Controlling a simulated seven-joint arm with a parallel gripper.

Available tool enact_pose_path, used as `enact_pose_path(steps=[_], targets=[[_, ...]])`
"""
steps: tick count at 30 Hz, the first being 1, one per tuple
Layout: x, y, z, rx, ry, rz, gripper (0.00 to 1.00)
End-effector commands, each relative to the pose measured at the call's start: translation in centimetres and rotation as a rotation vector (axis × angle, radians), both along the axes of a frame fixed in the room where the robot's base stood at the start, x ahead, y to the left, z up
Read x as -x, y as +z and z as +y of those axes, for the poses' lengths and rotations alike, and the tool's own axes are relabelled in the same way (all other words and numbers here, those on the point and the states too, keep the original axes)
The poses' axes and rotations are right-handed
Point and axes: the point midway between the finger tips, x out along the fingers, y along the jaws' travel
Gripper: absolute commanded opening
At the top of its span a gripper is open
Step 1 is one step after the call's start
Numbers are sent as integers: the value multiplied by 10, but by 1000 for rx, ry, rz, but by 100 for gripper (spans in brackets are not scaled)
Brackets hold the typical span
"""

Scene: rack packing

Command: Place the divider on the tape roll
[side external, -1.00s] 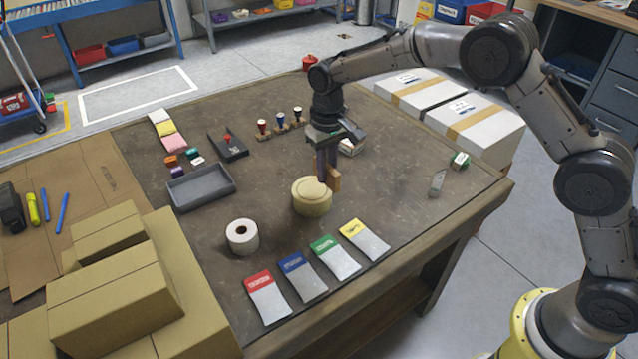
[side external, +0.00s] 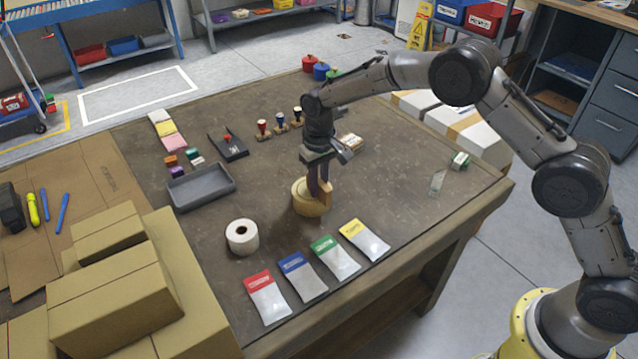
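The tape roll (side external: 303,206) is a tan, round roll lying flat on the table, near the middle of the side view. My gripper (side external: 319,190) points down over it, its dark fingers on a light-brown upright piece, which I take for the divider (side external: 326,202). The fingers appear shut on the divider. The divider stands at the right part of the roll's top and hides part of it. I cannot tell whether it touches the roll.
A white paper roll (side external: 242,237) stands at lower left of the tape roll. Several colour-topped packets (side external: 302,274) lie in front. A grey tray (side external: 201,187) and several stamps (side external: 281,122) are behind. Cardboard boxes (side external: 115,290) fill the lower left.

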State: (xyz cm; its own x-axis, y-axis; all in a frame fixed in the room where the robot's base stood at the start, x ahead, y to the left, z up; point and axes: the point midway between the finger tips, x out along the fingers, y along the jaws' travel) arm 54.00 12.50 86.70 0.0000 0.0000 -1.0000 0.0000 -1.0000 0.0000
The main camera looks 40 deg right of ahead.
Motion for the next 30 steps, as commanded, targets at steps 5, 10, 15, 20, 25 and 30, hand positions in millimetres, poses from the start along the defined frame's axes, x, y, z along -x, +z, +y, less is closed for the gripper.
enact_pose_path(steps=[5, 10, 15, 20, 25, 30], targets=[[0, 0, 0, 0, 0, 0, 49], [0, 0, 0, 0, 0, 0, 49], [0, 4, 0, 0, 0, -2, 49], [-1, 23, 0, -1, 0, -4, 49], [-1, 58, 0, -1, 0, -5, 49], [-1, 92, 0, -1, 0, -5, 49]])
